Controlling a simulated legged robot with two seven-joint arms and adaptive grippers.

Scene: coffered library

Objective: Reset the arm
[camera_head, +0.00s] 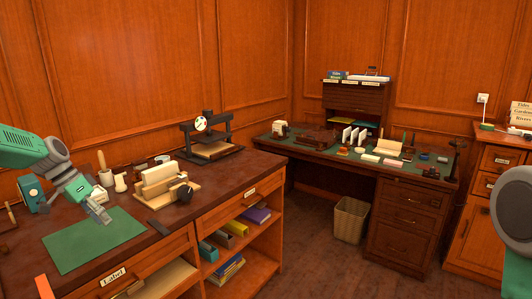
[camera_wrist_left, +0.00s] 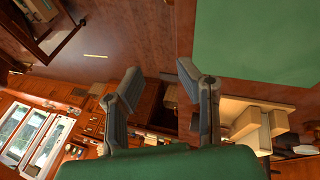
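My left arm comes in from the left in the head view. Its gripper (camera_head: 101,211) hangs above the green mat (camera_head: 75,247) on the dark-topped bench, near the mat's back edge. In the left wrist view the two fingers of my left gripper (camera_wrist_left: 156,82) stand apart with nothing between them. The green mat also shows in the left wrist view (camera_wrist_left: 265,40), at the upper right. A grey and teal part of my right arm shows at the right edge of the head view; my right gripper is out of view.
A wooden sewing-frame-like stand (camera_head: 164,187) and a dark press (camera_head: 207,140) stand on the bench, right of my left gripper. A pale jar (camera_head: 120,181) stands close to the gripper. A desk with small items (camera_head: 360,150) and a wicker basket (camera_head: 351,219) lie beyond open floor.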

